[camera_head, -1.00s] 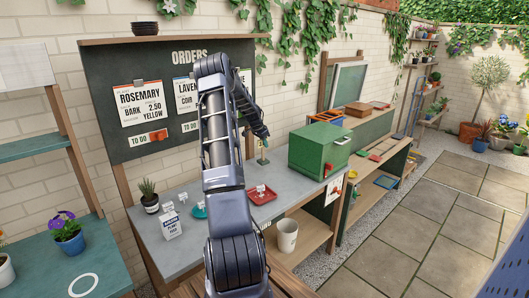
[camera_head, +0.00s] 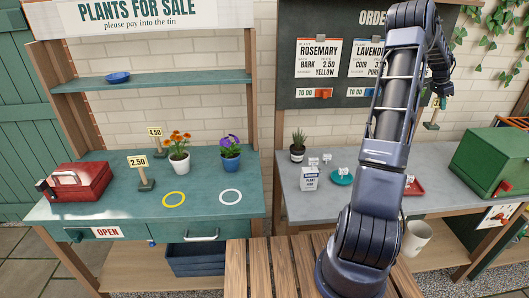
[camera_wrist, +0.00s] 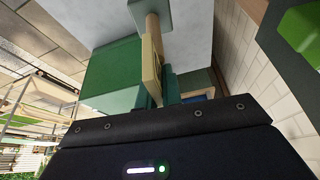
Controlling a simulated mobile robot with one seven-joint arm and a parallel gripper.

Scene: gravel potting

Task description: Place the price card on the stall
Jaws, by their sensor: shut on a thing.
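My gripper (camera_head: 438,94) is at the upper right of the head view, above the grey workbench. It is shut on a price card (camera_head: 437,103) on a short wooden post with a dark base, held clear of the bench. In the wrist view the cream card (camera_wrist: 152,67) is seen nearly edge-on between the fingers; its price cannot be read. The stall (camera_head: 105,211), with a green top, stands at the left, away from my gripper. It bears a 2.50 price card (camera_head: 138,162) and a 4.50 price card (camera_head: 155,132).
The stall also bears a red cash box (camera_head: 80,183), an orange-flowered pot (camera_head: 179,162), a purple-flowered pot (camera_head: 230,160), a yellow ring (camera_head: 173,199) and a white ring (camera_head: 230,196). A green box (camera_head: 490,160) sits on the workbench (camera_head: 270,190). A slatted wooden surface (camera_head: 265,270) lies in front.

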